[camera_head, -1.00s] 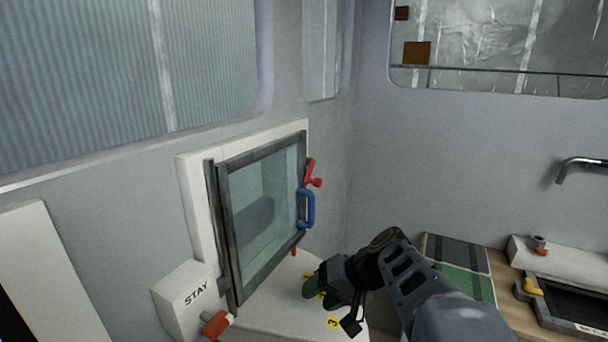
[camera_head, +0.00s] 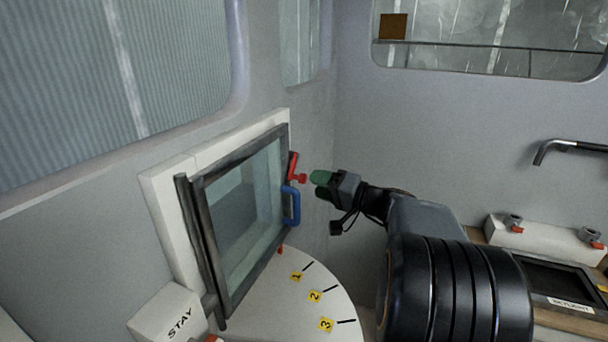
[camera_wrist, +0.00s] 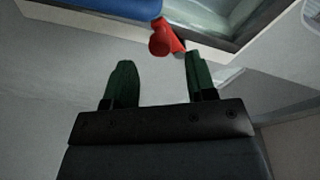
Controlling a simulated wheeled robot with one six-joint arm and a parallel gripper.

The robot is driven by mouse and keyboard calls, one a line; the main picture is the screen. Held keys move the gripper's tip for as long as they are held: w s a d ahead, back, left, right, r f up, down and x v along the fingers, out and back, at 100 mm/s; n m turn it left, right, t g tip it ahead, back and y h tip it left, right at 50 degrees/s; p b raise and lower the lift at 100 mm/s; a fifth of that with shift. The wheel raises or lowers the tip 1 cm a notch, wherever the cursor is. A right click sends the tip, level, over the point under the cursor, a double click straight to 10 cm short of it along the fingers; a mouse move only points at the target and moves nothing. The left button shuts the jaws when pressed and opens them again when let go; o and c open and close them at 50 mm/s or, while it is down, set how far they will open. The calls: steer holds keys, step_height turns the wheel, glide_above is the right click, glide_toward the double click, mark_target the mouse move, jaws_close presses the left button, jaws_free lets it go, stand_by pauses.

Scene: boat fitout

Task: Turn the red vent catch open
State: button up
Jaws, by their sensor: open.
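The red vent catch (camera_head: 297,170) sits at the upper right edge of the dark-framed vent window (camera_head: 243,205). It has a red arm and a round knob at its lower end. A blue handle (camera_head: 292,206) is just below it on the same frame. My gripper (camera_head: 320,184) is open and empty, a little to the right of the catch knob. In the wrist view, the red catch (camera_wrist: 165,38) lies beyond the two green fingertips (camera_wrist: 158,72), between them and nearer the right finger. The fingers look apart from it. The blue handle (camera_wrist: 120,5) shows at the top left.
Below the window, a white quadrant plate (camera_head: 290,320) bears yellow tags 1, 2 and 3. A white block marked STAY (camera_head: 172,318) stands at the lower left. A counter with a panel (camera_head: 556,285) and a tap (camera_head: 565,148) are at the right. The wall right of the window is bare.

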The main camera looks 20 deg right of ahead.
mark_target(305, 180)
steer(key=shift+p+x, duration=0.65)
steer(key=shift+x, duration=2.05)
steer(key=shift+c, duration=0.2)
steer(key=c, duration=0.9)
steer(key=shift+o, duration=0.2)
steer(key=f+n+b, duration=0.1)
steer(key=b, duration=0.4)
steer(key=shift+w+d+f, duration=0.1)
steer(key=shift+d+f, duration=0.1)
steer(key=n+b, duration=0.2)
steer(key=b, duration=0.4)
steer(key=w+d+n+b, duration=0.1)
steer(key=n+b, duration=0.2)
steer(key=b, duration=0.3)
steer(key=w+d+n+y+b, duration=0.1)
steer(key=n+b, duration=0.1)
steer(key=b, duration=0.5)
steer(key=shift+w+d+f+t, duration=0.1)
steer(key=shift+d+t, duration=0.05)
steer(key=shift+t, duration=0.15)
steer(key=shift+n, duration=0.3)
